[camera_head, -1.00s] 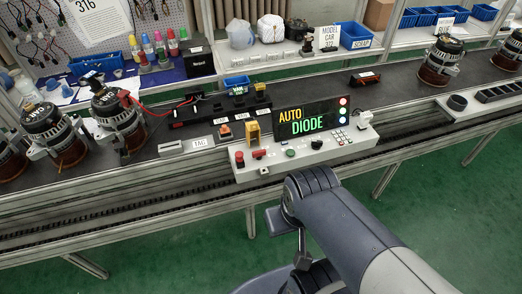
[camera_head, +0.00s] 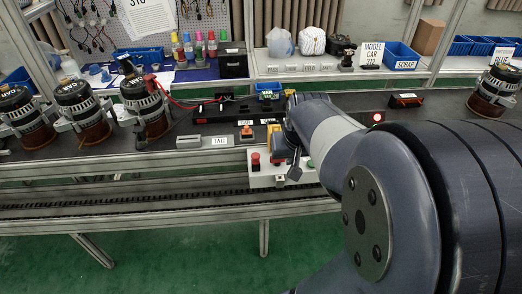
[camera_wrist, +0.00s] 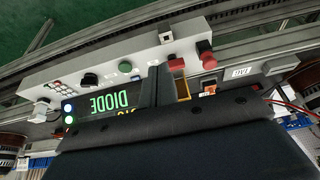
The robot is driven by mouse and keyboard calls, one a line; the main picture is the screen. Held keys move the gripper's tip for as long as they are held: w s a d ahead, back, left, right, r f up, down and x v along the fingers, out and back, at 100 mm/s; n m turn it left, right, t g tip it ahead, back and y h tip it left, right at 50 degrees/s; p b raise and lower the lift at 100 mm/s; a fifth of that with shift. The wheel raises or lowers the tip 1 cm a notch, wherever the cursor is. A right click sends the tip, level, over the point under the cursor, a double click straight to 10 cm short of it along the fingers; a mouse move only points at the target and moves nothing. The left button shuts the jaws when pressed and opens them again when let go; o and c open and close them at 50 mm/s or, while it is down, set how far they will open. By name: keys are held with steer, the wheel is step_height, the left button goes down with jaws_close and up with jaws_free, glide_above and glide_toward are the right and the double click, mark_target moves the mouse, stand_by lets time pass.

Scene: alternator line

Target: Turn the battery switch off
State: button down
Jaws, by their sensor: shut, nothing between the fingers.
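The white control box (camera_wrist: 135,62) shows upside down in the wrist view. It carries a small red lever (camera_wrist: 176,65), which may be the battery switch, a red mushroom button (camera_wrist: 206,56), a green button (camera_wrist: 125,66) and a black knob (camera_wrist: 90,79). My gripper (camera_wrist: 159,72) is shut and empty, its tips just beside the red lever. I cannot tell whether they touch it. In the head view my gripper (camera_head: 294,170) is over the front of the box (camera_head: 265,181), and my arm hides most of the box and its display.
The display (camera_wrist: 100,104) reads DIODE in the wrist view. A yellow part (camera_wrist: 183,86) stands close beside my fingers. Several alternators stand on the line at the left, one of them here (camera_head: 147,104). A red-topped black block (camera_head: 405,100) lies at the right.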

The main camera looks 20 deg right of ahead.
steer(key=b+x, duration=0.1)
steer(key=x, duration=0.9)
steer(key=shift+w+f, duration=0.1)
steer(key=shift+f, duration=0.1)
steer(key=shift+w+d+r, duration=0.1)
steer(key=shift+w+d, duration=0.05)
steer(key=shift+w, duration=0.45)
steer(key=shift+w+d+r, duration=0.15)
steer(key=shift+w+d, duration=0.05)
steer(key=shift+w, duration=0.4)
steer(key=shift+w+d, duration=0.25)
steer(key=shift+w, duration=0.45)
